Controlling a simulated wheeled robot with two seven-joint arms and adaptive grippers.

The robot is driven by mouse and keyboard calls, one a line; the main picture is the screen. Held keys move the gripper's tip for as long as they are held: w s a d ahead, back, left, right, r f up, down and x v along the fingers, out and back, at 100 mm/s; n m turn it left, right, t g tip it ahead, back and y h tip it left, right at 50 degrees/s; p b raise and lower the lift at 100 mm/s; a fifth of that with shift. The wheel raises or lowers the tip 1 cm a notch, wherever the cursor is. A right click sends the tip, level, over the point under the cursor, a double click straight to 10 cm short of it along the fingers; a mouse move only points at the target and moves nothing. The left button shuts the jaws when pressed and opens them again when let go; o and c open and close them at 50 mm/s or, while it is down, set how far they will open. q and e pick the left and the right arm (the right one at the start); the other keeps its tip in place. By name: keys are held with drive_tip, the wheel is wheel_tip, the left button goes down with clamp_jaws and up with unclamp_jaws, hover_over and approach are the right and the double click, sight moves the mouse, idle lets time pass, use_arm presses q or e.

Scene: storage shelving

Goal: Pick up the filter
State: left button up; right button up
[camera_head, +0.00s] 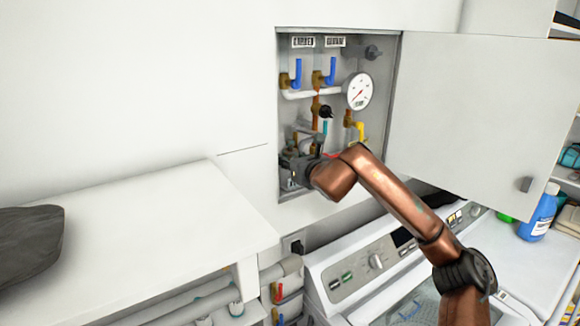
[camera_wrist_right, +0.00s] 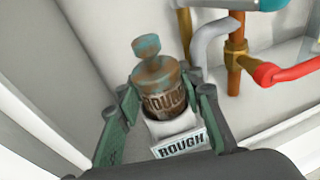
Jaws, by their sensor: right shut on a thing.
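The filter (camera_wrist_right: 163,88) is a rusty brown cylinder marked "ROUGH" with a worn teal knob on top, seen in the right wrist view. It stands upright between the two green fingers of my right gripper (camera_wrist_right: 165,100), which is shut on it. A white label reading "ROUGH" (camera_wrist_right: 181,144) sits just in front of it. In the head view my right gripper (camera_head: 298,158) is inside the lower left of the open wall cabinet (camera_head: 283,120), and the filter is mostly hidden there. My left gripper is not in view.
Pipes with blue-handled valves (camera_head: 297,72) and a round gauge (camera_head: 360,91) fill the cabinet above the gripper. The cabinet door (camera_head: 470,110) stands open to the right. A white counter (camera_head: 140,235) is at left, a washing machine (camera_head: 345,255) below.

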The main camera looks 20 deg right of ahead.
drive_tip(key=c, duration=0.4)
drive_tip(key=shift+r, duration=0.1)
